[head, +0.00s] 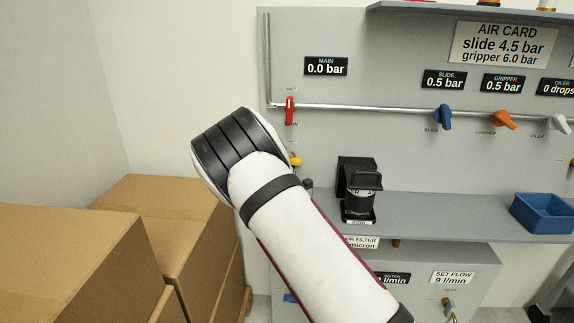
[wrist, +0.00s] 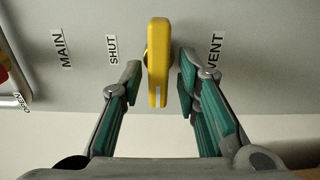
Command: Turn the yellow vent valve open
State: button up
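The yellow vent valve handle (wrist: 158,65) is upright in the wrist view, between a SHUT label on its left and a VENT label on its right. My gripper (wrist: 158,88) has one green-padded finger on each side of the handle, with a visible gap on both sides. It is open and does not appear to touch the handle. In the head view only a small part of the yellow valve (head: 296,161) shows beside my arm, which hides the rest. My gripper is hidden there.
A red valve (head: 290,110) sits on the pipe above, with the MAIN gauge (head: 326,66) reading 0.0 bar. A black filter unit (head: 358,190) stands on the grey shelf (head: 440,210) to the right, near a blue bin (head: 543,213). Cardboard boxes (head: 75,255) fill the left.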

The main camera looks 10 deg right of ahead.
jog(key=shift+a, duration=0.1)
jog(key=v, duration=1.2)
